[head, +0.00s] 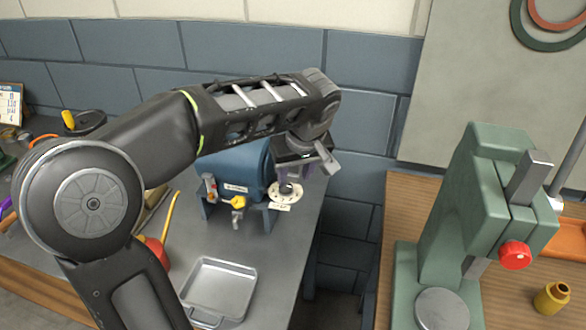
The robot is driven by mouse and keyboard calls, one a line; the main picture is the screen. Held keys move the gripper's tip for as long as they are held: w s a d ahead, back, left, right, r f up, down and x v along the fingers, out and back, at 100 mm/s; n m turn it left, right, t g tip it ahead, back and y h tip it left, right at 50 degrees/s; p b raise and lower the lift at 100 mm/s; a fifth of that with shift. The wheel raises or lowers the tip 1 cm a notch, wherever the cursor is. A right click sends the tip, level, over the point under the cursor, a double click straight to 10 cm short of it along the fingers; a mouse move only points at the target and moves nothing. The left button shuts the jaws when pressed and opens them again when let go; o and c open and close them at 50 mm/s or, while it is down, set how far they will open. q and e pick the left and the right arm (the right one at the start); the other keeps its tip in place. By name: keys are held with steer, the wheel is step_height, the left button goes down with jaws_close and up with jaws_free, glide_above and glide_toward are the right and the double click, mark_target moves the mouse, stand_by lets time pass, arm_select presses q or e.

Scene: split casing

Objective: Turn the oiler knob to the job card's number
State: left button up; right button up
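A blue casing (235,172) stands on the grey bench. At its right end is a cream dial plate (292,200) with a dark knob (286,188) on top; I cannot read its marks. A small pale label (279,207) is at the dial's front edge. My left gripper (290,178) points down over the knob. Its fingers are mostly hidden by the hand, so I cannot tell whether they touch the knob. A board with a printed card (11,104) stands at the far left; its print is too small to read. My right gripper is not in view.
A yellow tap (238,202) sticks out of the casing's front. An empty metal tray (222,284) and a red oil can (157,252) with a yellow spout are nearer. Right of a gap, a green press (450,220) stands on a wooden bench beside a brass part (552,298).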

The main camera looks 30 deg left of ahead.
mark_target(287, 188)
arm_select(q)
steer(key=x, duration=0.3)
steer(key=a+p+x, duration=0.1)
steer(key=x, duration=0.2)
steer(key=shift+w+a+f, duration=0.1)
steer(key=shift+w+a, duration=0.15)
steer(key=shift+a, duration=0.05)
stand_by(0.3)
steer(key=shift+c, duration=0.3)
jaws_close()
